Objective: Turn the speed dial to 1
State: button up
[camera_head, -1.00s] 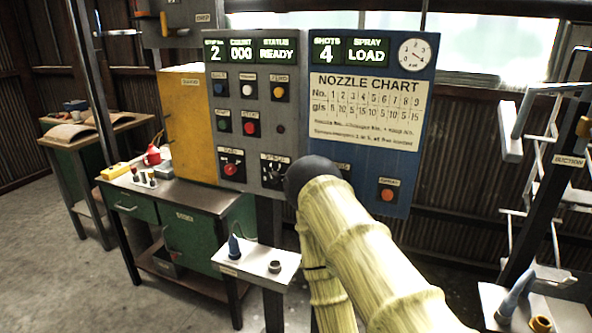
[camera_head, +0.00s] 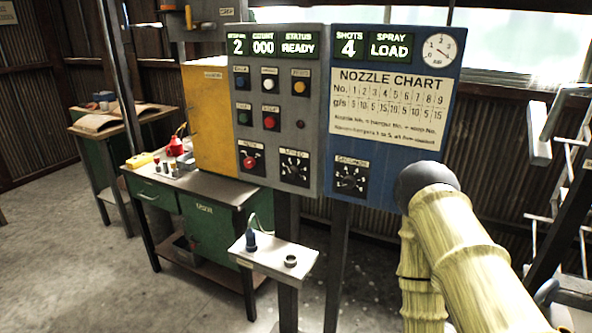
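The speed dial (camera_head: 294,167) is a dark square plate with pale marks around a knob, at the lower right of the grey control panel (camera_head: 290,100). It shows unobstructed under a label that reads SPEED. The number its pointer stands at is too small to read. My arm (camera_head: 470,250), in a pale yellow sleeve, rises at the right to a dark rounded joint and bends down again. It is apart from the dial in the picture. My gripper is out of view.
A similar dial (camera_head: 351,178) sits on the blue panel (camera_head: 405,185). A red knob (camera_head: 250,161) is left of the speed dial. A small shelf (camera_head: 273,256) with a blue nozzle juts out below. A green workbench (camera_head: 205,215) stands at left. The floor at lower left is clear.

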aim_at(292, 172)
jog(key=u, duration=2.15)
jog(key=k, duration=0.5)
jog(key=z, duration=0.8)
